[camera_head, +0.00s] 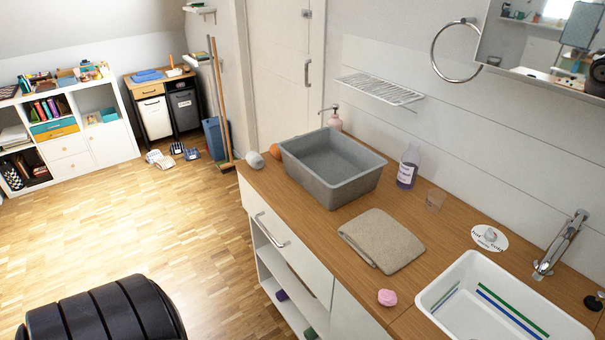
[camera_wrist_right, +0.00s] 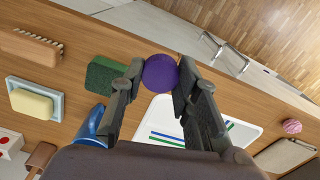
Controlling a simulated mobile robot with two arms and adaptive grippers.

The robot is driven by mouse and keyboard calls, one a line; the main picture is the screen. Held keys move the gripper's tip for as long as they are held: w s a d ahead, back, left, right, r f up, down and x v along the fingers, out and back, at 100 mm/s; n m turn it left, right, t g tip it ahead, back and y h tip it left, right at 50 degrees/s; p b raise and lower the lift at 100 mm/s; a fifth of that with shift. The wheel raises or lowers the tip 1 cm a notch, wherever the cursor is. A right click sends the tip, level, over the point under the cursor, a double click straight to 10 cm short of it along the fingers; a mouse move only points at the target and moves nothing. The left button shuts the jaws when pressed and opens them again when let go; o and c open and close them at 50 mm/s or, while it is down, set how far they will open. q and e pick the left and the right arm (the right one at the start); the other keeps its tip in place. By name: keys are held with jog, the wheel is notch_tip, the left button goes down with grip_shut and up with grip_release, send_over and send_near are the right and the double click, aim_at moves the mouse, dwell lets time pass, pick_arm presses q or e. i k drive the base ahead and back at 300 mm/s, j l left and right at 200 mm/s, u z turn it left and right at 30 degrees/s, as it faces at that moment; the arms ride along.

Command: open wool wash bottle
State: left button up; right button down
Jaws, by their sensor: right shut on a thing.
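A clear bottle with a label and purple liquid (camera_head: 407,167), which looks like the wool wash bottle, stands upright on the wooden counter near the wall. The bottle is not visible in that view. My left gripper is in neither view.
A green sponge (camera_wrist_right: 101,74), brush (camera_wrist_right: 30,46) and soap (camera_wrist_right: 31,103) lie near my right gripper.

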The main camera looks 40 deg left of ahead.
aim_at(411, 160)
jog(key=i+j+u, duration=0.25)
jog(key=j+u, duration=0.2)
jog(key=i+j+u, duration=0.45)
jog(key=k+j, duration=0.05)
